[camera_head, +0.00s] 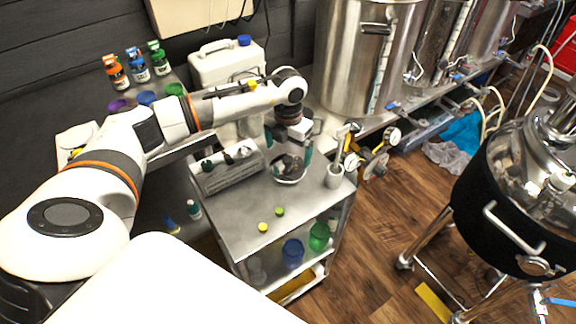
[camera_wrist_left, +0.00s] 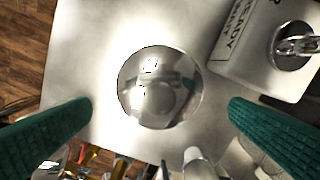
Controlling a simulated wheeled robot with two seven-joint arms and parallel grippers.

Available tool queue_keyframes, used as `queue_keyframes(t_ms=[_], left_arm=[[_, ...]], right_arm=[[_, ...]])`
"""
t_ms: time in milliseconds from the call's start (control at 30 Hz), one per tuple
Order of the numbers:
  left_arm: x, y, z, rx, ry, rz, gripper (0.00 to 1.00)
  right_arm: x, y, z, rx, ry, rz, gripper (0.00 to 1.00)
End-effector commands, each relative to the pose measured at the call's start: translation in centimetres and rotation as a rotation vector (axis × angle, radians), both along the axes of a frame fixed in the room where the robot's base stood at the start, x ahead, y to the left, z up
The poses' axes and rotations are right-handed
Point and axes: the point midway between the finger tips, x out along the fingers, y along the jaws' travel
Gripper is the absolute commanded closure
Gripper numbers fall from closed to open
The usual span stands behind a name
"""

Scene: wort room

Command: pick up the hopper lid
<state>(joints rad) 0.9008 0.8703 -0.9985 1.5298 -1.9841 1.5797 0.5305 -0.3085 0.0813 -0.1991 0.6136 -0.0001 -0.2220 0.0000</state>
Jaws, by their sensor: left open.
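The hopper lid appears to be the shiny round metal dome (camera_wrist_left: 160,85) lying on a steel table top. In the left wrist view it sits between the two green fingers of my left gripper (camera_wrist_left: 160,106), with a gap on each side. In the head view my left gripper (camera_head: 289,160) points down over the steel cart, its fingers apart and empty. The lid (camera_head: 288,178) shows there only partly, below the fingers. Its height below the fingertips is hard to judge. My right gripper is out of view.
A grey box with dark knobs (camera_head: 228,168) stands left of the gripper on the cart top (camera_head: 245,205). A small cup (camera_head: 334,176) stands to the right. Yellow (camera_head: 263,227) and green caps (camera_head: 280,211) lie in front. A white jug (camera_head: 226,65) stands behind.

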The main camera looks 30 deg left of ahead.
Motion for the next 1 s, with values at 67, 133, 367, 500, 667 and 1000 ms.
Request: queue_keyframes(t_ms=[67, 133, 367, 500, 667, 1000], left_arm=[[-0.2, 0.0, -0.9, 0.0, 0.005, 0.001, 0.0], [-0.3, 0.0, -2.1, 0.0, 0.005, 0.001, 0.0], [-0.2, 0.0, -4.5, 0.0, 0.001, 0.0, 0.0], [-0.2, 0.0, -4.6, 0.0, 0.0, 0.0, 0.0], [-0.2, 0.0, -4.6, 0.0, 0.0, 0.0, 0.15], [-0.1, 0.0, -4.4, -0.001, -0.001, 0.0, 0.34]], right_arm=[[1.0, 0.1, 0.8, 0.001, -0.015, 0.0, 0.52], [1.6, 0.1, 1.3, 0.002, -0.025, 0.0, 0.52], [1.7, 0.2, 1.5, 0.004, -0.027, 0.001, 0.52], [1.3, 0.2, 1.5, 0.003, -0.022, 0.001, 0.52], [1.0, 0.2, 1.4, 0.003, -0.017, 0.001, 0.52], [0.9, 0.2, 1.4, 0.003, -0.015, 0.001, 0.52]])
